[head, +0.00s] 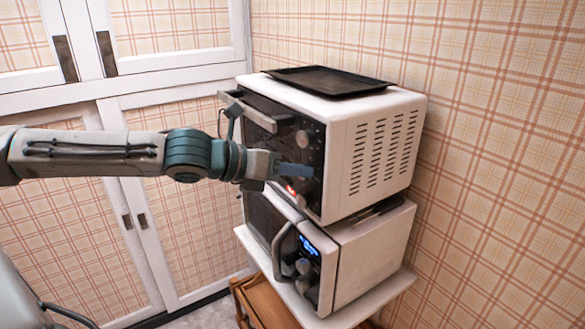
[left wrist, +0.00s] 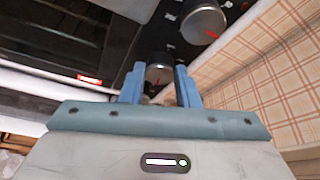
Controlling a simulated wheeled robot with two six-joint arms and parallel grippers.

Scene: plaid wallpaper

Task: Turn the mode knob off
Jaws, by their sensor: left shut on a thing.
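The upper white oven (head: 375,150) has a dark front panel with round silver knobs and a small red-lit display (head: 291,190). My left gripper (head: 297,170) is at this panel, its blue fingers on either side of a knob. In the left wrist view the gripped knob (left wrist: 160,68) sits between the fingertips and has a red mark. A second knob (head: 303,139) is free above the gripper; a free knob with a red pointer also shows in the left wrist view (left wrist: 203,22). I cannot read which knob is labelled mode. My right gripper is out of view.
A black tray (head: 325,80) lies on top of the oven. Below is a second white appliance (head: 372,255) with a curved handle (head: 281,247), a blue display (head: 308,246) and knobs. Both stand on a white shelf (head: 385,297) near the plaid wall; white-framed cabinets are behind.

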